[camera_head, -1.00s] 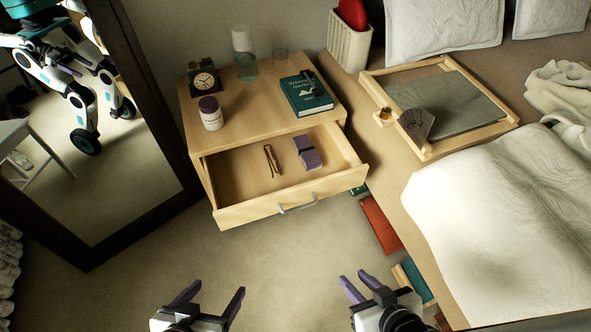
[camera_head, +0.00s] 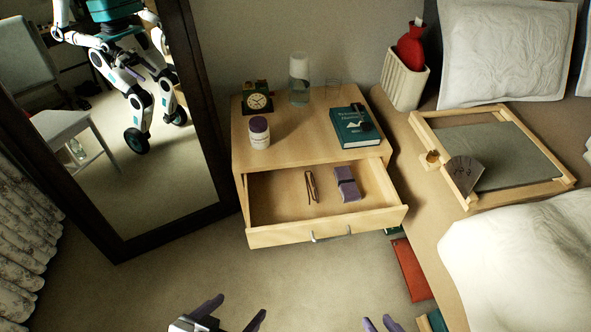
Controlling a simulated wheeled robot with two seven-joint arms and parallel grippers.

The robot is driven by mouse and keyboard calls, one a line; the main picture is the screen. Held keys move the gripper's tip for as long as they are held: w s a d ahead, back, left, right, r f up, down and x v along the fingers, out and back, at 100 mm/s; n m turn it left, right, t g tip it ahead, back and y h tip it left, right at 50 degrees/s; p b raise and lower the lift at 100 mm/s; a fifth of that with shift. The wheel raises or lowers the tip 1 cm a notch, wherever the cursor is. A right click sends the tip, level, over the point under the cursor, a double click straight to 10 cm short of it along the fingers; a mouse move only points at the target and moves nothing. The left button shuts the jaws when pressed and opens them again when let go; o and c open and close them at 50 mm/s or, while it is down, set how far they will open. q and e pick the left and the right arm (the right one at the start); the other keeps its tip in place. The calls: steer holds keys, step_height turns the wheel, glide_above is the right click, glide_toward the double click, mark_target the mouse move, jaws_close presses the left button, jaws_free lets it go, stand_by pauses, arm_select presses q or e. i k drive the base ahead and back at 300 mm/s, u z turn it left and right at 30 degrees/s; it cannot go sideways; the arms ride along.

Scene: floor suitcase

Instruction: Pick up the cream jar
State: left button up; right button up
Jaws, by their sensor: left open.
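The cream jar (camera_head: 259,133), white with a purple lid, stands upright on the left front part of the wooden nightstand top (camera_head: 300,135). My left gripper (camera_head: 232,312) is at the bottom edge of the view, its two dark purple fingers spread and empty. It is over the floor, well short of the nightstand and apart from the jar. My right gripper (camera_head: 379,322) shows only its fingertips at the bottom edge; they are apart with nothing seen between them. The rest of it is cut off.
The nightstand's drawer (camera_head: 280,236) stands open below the jar, holding a purple item and a thin brown one. A clock (camera_head: 257,102), a glass bottle (camera_head: 299,80) and a teal book (camera_head: 354,127) share the top. A mirror stands left, the bed right.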

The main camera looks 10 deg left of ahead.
mark_target(260, 140)
steer(key=u, duration=1.3)
steer(key=i, duration=0.8)
steer(key=z, duration=0.15)
